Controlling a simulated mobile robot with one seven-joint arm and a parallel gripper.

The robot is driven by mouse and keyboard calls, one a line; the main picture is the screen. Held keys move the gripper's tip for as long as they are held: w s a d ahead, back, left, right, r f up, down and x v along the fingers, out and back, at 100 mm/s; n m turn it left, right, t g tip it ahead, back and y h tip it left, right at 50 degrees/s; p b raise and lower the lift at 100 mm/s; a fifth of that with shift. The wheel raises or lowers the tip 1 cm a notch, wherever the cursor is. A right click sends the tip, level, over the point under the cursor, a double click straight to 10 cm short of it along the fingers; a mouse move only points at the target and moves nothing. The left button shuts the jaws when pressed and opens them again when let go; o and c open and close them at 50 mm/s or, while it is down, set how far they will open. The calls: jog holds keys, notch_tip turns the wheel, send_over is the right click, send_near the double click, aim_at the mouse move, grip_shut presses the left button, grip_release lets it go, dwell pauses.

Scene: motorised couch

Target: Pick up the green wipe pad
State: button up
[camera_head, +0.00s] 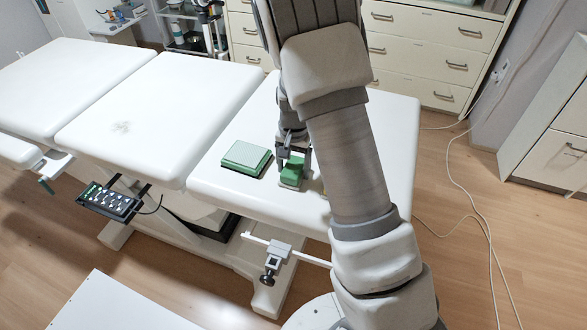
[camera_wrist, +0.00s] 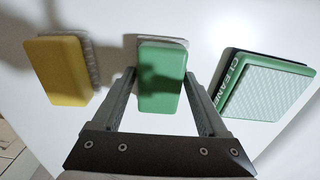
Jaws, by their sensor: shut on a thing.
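The green wipe pad (camera_wrist: 161,80) is between the two fingers of my gripper (camera_wrist: 161,95) in the wrist view. My gripper is shut on it, with a finger against each side. A thin grey layer shows behind the pad's upper edge. In the head view the green pad (camera_head: 293,170) is at my gripper (camera_head: 293,155), at or just above the white couch section (camera_head: 225,180). I cannot tell whether it touches the couch. My arm hides part of this area in the head view.
A green tray-like block marked "CLEANE" (camera_wrist: 268,88) lies right of the pad in the wrist view; it also shows in the head view (camera_head: 246,157). A yellow pad (camera_wrist: 60,72) lies to the left. A hand control (camera_head: 108,201) hangs at the couch's side.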

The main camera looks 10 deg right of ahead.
aim_at(293, 167)
notch_tip(293, 167, up, 5)
jog(key=shift+a+f+p, duration=0.15)
jog(key=shift+f+p, duration=0.05)
jog(key=shift+p, duration=0.25)
jog(key=s+a+r+p, duration=0.1)
jog(key=s+a+r, duration=0.5)
jog(key=s, duration=0.3)
jog(key=shift+s+a+r+p, duration=0.15)
jog(key=shift+a+p, duration=0.15)
jog(key=shift+a, duration=0.05)
jog(key=o, duration=0.8)
jog(key=c, duration=0.6)
jog(key=w+a+f+p, duration=0.15)
jog(key=w+p, duration=0.25)
jog(key=w, duration=0.5)
jog(key=w+a+p, duration=0.3)
jog(key=w+p, duration=0.1)
jog(key=w, duration=0.5)
jog(key=shift+c, duration=0.2)
jog(key=shift+w+f+b, duration=0.15)
jog(key=shift+f+b, duration=1.8)
jog(key=shift+f, duration=0.8)
